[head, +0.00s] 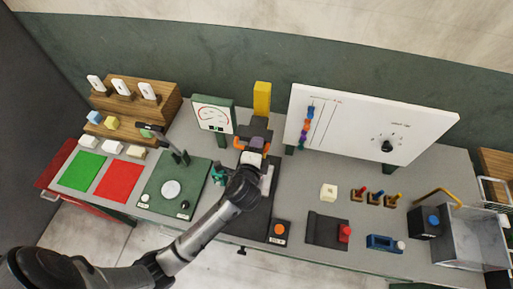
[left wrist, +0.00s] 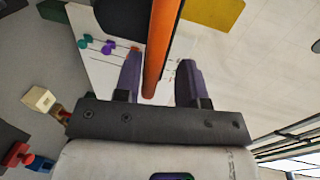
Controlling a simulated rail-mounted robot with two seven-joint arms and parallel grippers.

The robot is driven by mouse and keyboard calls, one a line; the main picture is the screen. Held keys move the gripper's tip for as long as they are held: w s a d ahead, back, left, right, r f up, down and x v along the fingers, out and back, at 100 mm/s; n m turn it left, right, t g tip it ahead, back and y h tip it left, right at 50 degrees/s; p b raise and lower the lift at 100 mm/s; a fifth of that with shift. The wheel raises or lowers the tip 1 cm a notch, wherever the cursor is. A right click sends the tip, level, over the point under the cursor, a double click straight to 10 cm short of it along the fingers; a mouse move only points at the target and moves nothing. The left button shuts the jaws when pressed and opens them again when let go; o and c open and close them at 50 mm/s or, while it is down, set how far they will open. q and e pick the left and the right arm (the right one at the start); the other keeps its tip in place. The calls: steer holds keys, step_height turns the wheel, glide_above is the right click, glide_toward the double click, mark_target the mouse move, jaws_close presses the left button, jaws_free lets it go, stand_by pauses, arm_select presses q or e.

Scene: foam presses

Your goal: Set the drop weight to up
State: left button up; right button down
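The stand that seems to carry the drop weight is at the middle of the bench, with a tall yellow block (head: 262,98) at its top. Below the block is an orange bar (head: 238,144), largely covered by my left gripper (head: 256,141). In the left wrist view the orange bar (left wrist: 163,45) runs between the two fingers of my left gripper (left wrist: 160,80), with narrow gaps on both sides. The fingers look open around it. The yellow block (left wrist: 215,12) shows at the top there. The weight itself is partly hidden. My right gripper is not in view.
A gauge panel (head: 213,113) stands to the left of the stand. A white board (head: 420,118) with a dial and coloured beads is close on the right. A lever press (head: 170,188) stands on the left. Several small switches and blocks lie to the right, with bare bench between.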

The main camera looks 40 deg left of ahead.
arm_select(q)
steer(key=shift+f, duration=0.15)
steer(key=shift+s+d, duration=0.1)
steer(key=shift+s, duration=0.15)
steer(key=b+v, duration=0.2)
steer(key=v, duration=1.1)
steer(key=shift+r, duration=0.2)
steer(key=shift+s, duration=0.15)
steer(key=s+d+f+n+g+h, duration=0.2)
steer(key=s+f+n+g+h, duration=0.3)
steer(key=f+n+g, duration=0.45)
steer(key=s+a+r+n+g+h+p, duration=0.1)
steer(key=s+a+r+n+p, duration=0.1)
steer(key=s+a+p, duration=0.2)
steer(key=s+p, duration=0.3)
steer(key=s, duration=0.4)
steer(key=shift+s, duration=0.3)
